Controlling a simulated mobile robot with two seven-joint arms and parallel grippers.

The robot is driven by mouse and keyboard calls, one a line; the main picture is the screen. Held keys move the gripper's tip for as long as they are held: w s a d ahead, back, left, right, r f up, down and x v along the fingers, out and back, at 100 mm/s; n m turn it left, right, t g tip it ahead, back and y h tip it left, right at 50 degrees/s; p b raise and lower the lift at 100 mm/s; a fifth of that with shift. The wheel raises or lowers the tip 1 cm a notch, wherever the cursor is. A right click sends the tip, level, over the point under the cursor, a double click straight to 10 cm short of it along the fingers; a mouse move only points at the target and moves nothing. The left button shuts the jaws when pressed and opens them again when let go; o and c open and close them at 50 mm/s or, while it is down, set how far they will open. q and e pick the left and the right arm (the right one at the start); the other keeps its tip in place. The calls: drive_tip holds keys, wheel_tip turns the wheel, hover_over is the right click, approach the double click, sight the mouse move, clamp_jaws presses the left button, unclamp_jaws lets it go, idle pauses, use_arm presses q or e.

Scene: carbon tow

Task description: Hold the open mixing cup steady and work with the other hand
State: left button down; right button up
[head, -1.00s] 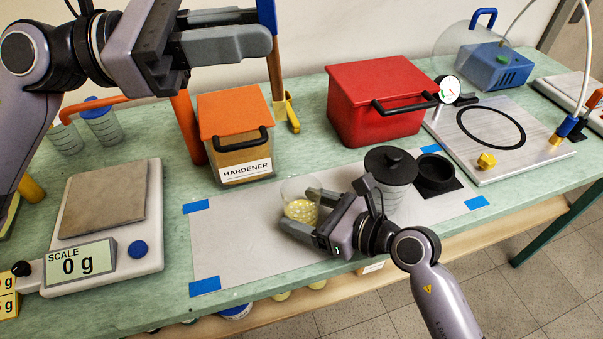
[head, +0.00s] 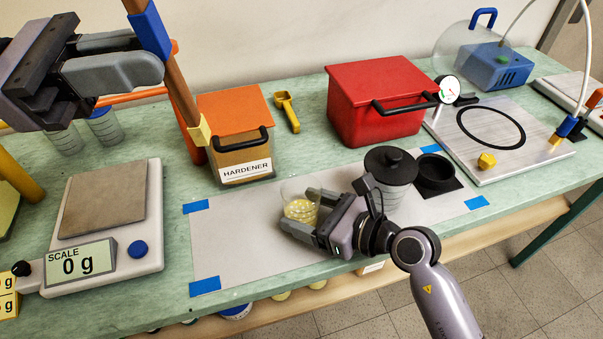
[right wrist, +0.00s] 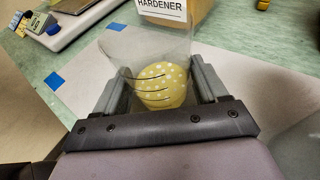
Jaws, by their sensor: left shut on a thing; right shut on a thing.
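The mixing cup (head: 301,207) is clear and open, with pale yellow, white-spotted contents in its bottom. It stands upright on the grey mat (head: 235,262). My right gripper (head: 303,214) is shut around the cup from the right; in the right wrist view the cup (right wrist: 150,65) sits between both fingers. My left gripper (head: 148,52) is high at the upper left, shut on a brown stick (head: 182,92) with a blue sleeve and a pale yellow lower end. The stick slants down in front of the hardener box's left edge, well away from the cup. Its top is out of view.
The hardener box (head: 240,159) with orange lid stands behind the mat. A scale (head: 152,208) reading 0 g is left, a red box (head: 375,105) behind. A dark-lidded container (head: 392,177) stands right of the cup.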

drive_tip(key=o, duration=0.6)
drive_tip(key=shift+c, duration=0.2)
drive_tip(key=shift+r, duration=0.15)
drive_tip(key=shift+r, duration=0.65)
drive_tip(key=shift+o, duration=1.4)
drive_tip(key=shift+d, duration=0.15)
drive_tip(key=shift+v, duration=3.95)
